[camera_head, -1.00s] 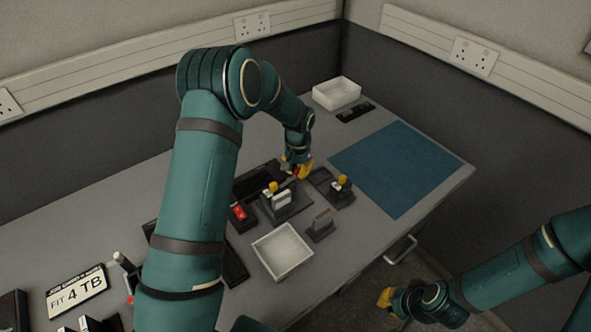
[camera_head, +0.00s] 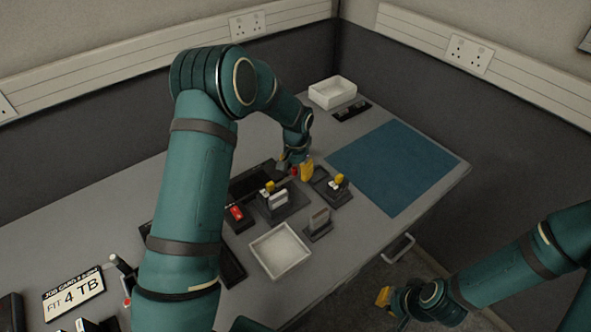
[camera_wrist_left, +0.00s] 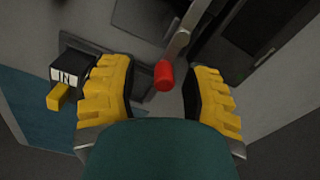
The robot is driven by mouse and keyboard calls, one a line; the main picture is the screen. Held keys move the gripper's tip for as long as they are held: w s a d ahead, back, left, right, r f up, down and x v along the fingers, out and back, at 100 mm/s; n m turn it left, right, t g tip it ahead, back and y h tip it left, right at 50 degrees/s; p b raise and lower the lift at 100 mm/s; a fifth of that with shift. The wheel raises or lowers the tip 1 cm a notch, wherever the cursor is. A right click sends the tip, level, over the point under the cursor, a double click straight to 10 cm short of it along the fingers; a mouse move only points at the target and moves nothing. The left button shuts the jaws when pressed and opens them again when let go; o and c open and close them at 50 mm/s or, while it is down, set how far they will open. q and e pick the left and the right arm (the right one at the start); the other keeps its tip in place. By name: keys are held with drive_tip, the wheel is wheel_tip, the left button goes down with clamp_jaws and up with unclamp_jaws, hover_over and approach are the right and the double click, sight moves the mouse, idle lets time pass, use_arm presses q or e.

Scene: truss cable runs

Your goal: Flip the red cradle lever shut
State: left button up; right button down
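The red knob (camera_wrist_left: 164,76) of the lever shows in the left wrist view, on the end of a metal lever arm (camera_wrist_left: 183,30). In the head view the red knob (camera_head: 294,171) is small beside the dark cradle (camera_head: 250,181). My left gripper (camera_wrist_left: 160,88) is open, with one yellow finger on each side of the knob. Gaps show on both sides, so neither finger appears to touch it. In the head view the left gripper (camera_head: 297,169) is low over the bench. My right gripper (camera_head: 384,297) is off the bench at lower right; its opening is unclear.
Two dark fixtures with yellow knobs stand close by, one in front (camera_head: 283,205) and one to the right (camera_head: 332,190). A white tray (camera_head: 280,250), a grey block in a stand (camera_head: 319,224) and a red switch (camera_head: 235,213) are nearer. The blue mat (camera_head: 390,167) is clear.

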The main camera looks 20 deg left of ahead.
sight(296, 169)
use_arm(q)
drive_tip(key=shift+s+a, duration=0.1)
wheel_tip(296, 169, up, 12)
idle(0.5)
drive_tip(key=shift+f, duration=0.1)
idle(0.4)
